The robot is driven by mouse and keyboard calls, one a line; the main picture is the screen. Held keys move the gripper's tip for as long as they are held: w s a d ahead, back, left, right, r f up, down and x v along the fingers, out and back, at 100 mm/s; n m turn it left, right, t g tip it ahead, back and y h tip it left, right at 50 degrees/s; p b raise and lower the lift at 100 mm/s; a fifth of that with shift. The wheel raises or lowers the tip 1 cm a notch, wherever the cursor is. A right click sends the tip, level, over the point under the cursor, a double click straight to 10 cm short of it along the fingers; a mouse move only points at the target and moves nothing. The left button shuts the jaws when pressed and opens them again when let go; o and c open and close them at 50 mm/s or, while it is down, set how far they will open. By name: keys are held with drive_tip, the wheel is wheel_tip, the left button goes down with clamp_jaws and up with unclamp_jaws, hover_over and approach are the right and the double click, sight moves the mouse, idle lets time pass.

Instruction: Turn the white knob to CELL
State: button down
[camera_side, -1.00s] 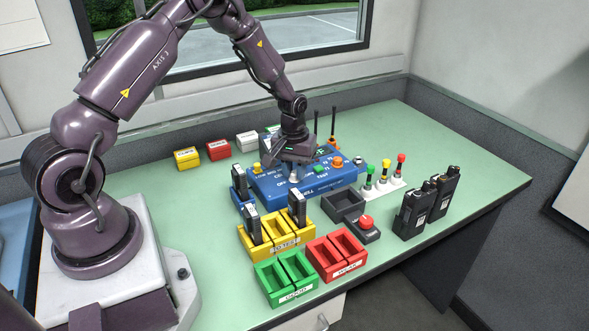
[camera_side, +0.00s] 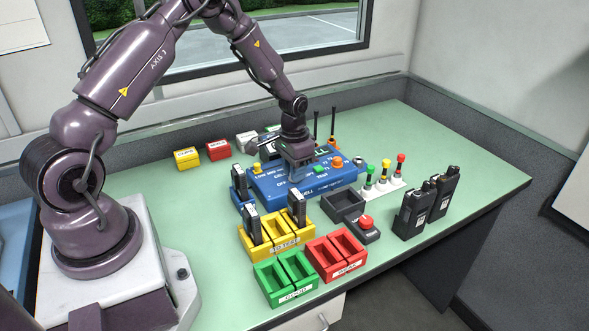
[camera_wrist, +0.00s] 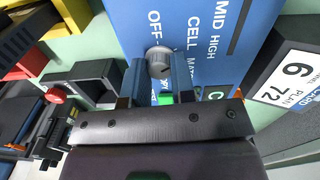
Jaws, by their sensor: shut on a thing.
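The blue panel (camera_side: 335,178) lies on the green table in the side view, under my gripper (camera_side: 302,172). In the wrist view the whitish-grey knob (camera_wrist: 158,61) stands on the panel (camera_wrist: 135,22) between the two blue-grey fingers of my gripper (camera_wrist: 158,70). The fingers are shut on the knob. The printed words OFF, CELL and a partly hidden third word lie around it. Which word the knob points to cannot be told clearly. In the side view my gripper hides the knob.
A yellow tray (camera_side: 272,246) holding dark upright modules, a green tray (camera_side: 285,290) and a red tray (camera_side: 335,265) stand in front. A red push button (camera_side: 366,221) and two black radios (camera_side: 414,212) are to the right. The table's right end is clear.

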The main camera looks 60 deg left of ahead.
idle(0.4)
drive_tip(key=c, duration=0.9)
unclamp_jaws()
drive_tip(key=shift+c, duration=0.2)
drive_tip(key=shift+r, duration=0.1)
wheel_tip(320, 180, up, 13)
drive_tip(key=shift+a, duration=0.15)
